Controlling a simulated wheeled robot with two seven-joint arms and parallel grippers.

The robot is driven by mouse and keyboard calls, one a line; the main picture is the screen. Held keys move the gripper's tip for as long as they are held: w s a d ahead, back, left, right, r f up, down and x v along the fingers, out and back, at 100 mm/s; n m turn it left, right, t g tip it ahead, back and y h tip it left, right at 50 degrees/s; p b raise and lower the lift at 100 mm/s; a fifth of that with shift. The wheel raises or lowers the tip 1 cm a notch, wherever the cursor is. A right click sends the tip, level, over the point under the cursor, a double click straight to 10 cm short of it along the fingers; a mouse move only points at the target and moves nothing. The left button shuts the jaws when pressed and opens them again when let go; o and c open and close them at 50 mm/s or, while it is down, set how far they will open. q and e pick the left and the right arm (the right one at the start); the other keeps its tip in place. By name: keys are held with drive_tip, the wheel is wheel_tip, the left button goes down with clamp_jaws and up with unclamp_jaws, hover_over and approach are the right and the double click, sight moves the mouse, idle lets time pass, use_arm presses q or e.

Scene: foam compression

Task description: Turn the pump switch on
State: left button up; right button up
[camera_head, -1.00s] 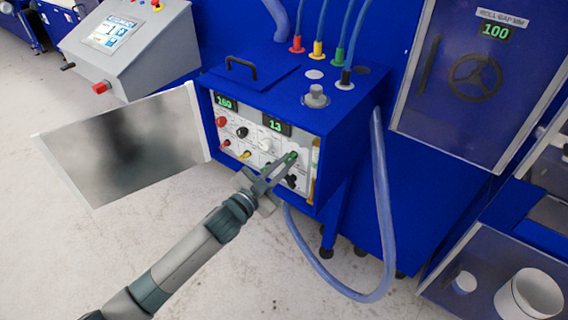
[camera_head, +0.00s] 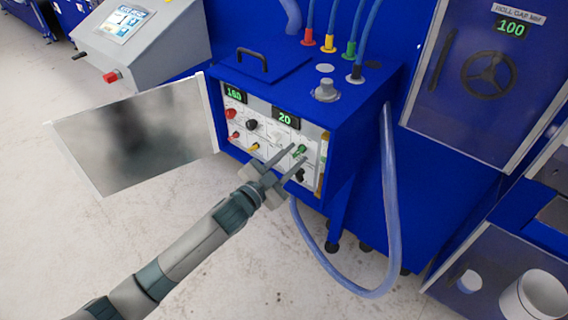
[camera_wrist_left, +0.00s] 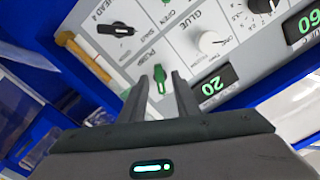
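The pump switch (camera_head: 300,150) is a green knob on the white panel inside the blue cabinet. In the left wrist view the green knob (camera_wrist_left: 159,77) stands beside the PUMP label, its long side roughly up and down in the picture. My left gripper (camera_head: 297,153) is open in front of the panel. In the wrist view its two fingertips (camera_wrist_left: 160,84) lie on either side of the knob, with gaps visible. I cannot tell how deep the fingers reach around it. My right gripper is not in view.
A white dial (camera_wrist_left: 211,40) and a black switch (camera_wrist_left: 121,29) sit near the knob. The display (camera_head: 286,118) reads 20. The cabinet's open door (camera_head: 140,135) stands at left. A hose (camera_head: 391,200) loops at right. Floor is clear in front.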

use_arm(q)
drive_tip(key=shift+s+a, duration=0.1)
drive_tip(key=b+v, duration=0.4)
drive_tip(key=v, duration=1.3)
drive_tip(key=shift+b, duration=0.4)
